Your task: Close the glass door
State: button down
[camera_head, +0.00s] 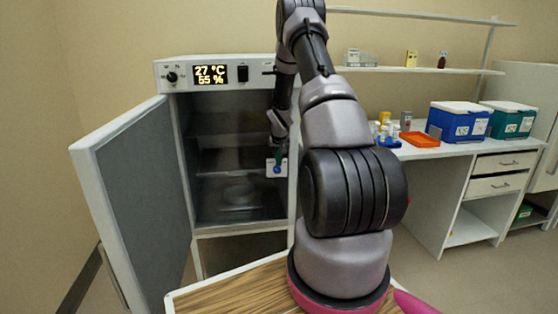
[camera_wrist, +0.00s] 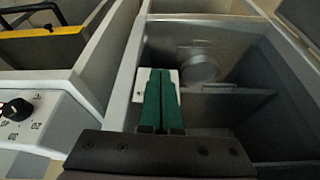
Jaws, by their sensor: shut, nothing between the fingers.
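A white cabinet (camera_head: 214,228) stands open at the left in the head view, with a dark shelved interior (camera_head: 235,140). A thick panel door (camera_head: 140,200) with a grey inner face hangs wide open on its left. I cannot clearly make out a glass pane; the dark front may be seen through one. A small white plate with a blue spot (camera_head: 277,169) is at the opening's right edge. My gripper (camera_head: 279,158) is by that plate. In the wrist view its green fingers (camera_wrist: 162,78) are together and empty, with their tips over the white plate (camera_wrist: 141,84); contact is unclear.
A round dish (camera_wrist: 200,68) is inside the cabinet. A knob (camera_head: 171,77) and a lit display (camera_head: 210,74) are on the cabinet's top panel. A bench (camera_head: 430,153) at the right holds a blue box (camera_head: 458,122), a green box (camera_head: 510,122) and an orange tray (camera_head: 420,139).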

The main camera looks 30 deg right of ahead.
aim_at(278, 168)
jog(key=w+f, duration=0.1)
jog(key=f, duration=0.1)
jog(key=w+d+f, duration=0.1)
jog(key=w+f, duration=0.1)
jog(key=w+d+f, duration=0.1)
jog(key=w+f, duration=0.1)
jog(key=shift+d+f, duration=0.1)
jog(key=shift+d, duration=0.05)
jog(key=shift+w+d, duration=0.2)
jog(key=shift+w, duration=0.25)
